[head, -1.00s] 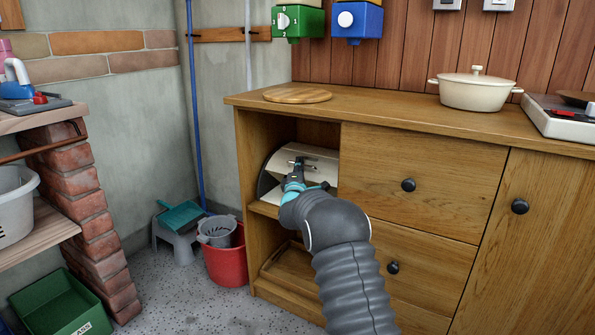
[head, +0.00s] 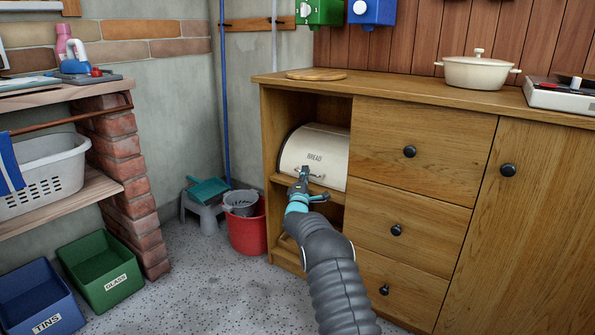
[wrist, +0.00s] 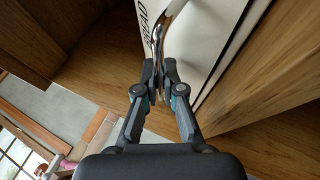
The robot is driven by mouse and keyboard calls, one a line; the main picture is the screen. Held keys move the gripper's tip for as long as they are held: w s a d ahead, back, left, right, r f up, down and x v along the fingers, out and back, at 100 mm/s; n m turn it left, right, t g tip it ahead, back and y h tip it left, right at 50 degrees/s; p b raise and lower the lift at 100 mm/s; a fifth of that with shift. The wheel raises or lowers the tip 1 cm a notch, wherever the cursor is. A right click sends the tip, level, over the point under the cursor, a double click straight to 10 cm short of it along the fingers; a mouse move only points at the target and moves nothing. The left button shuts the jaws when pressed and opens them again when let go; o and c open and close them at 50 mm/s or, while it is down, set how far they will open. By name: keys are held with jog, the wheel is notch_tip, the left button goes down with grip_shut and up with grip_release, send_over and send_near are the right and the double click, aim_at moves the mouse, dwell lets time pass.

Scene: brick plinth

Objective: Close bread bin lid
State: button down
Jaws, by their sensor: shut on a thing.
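The cream bread bin (head: 303,151), with a dark rim at its left end, stands in the open upper compartment of the wooden cabinet. Its curved lid (head: 325,153), marked "BREAD", faces forward and is down at the front, with the lettering upright. Whether its lower edge is fully seated I cannot tell. My gripper (head: 306,172) is at the lid's metal handle (wrist: 157,38), low on the front. In the wrist view my gripper (wrist: 158,72) has its fingers shut on the handle, with the cream lid (wrist: 205,35) just behind. My gripper hides part of the handle.
Cabinet drawers (head: 424,148) stand right of the compartment, and a wooden shelf (head: 330,190) lies under the bin. A red bucket (head: 247,234) and a grey stool (head: 205,214) stand on the floor to the left. Green (head: 101,270) and blue (head: 40,302) bins are further left.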

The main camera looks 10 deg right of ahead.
jog(key=shift+f, duration=0.45)
jog(key=c, duration=1.6)
grip_release()
jog(key=shift+s, duration=0.1)
jog(key=v, duration=1.2)
jog(key=shift+f, duration=0.25)
